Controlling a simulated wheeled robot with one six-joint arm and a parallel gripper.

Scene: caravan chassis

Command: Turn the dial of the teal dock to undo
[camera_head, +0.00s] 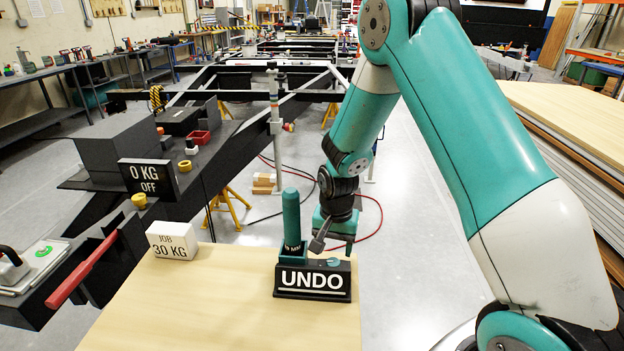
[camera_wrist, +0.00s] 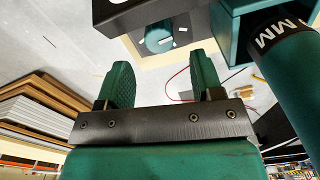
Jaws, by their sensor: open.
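The dock (camera_head: 313,294) is a dark block with a white UNDO sign on its front, standing on the pale wooden table. Its small teal dial (camera_head: 333,262) is on the top at the right, and it also shows in the wrist view as a round teal disc with white marks (camera_wrist: 158,40). A teal cylindrical tool (camera_head: 291,218) stands upright in the dock's teal socket, left of the dial. My gripper (camera_head: 334,246) is open just above the dial. In the wrist view the fingers (camera_wrist: 160,62) point toward the dial, which shows between and beyond their tips, with nothing between them.
The upright tool (camera_wrist: 295,60) is close beside my gripper in the wrist view. A white JOB 30 KG block (camera_head: 172,241) and a black 0 KG OFF display (camera_head: 149,180) stand to the left. The wooden table (camera_head: 190,310) is clear in front of the dock.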

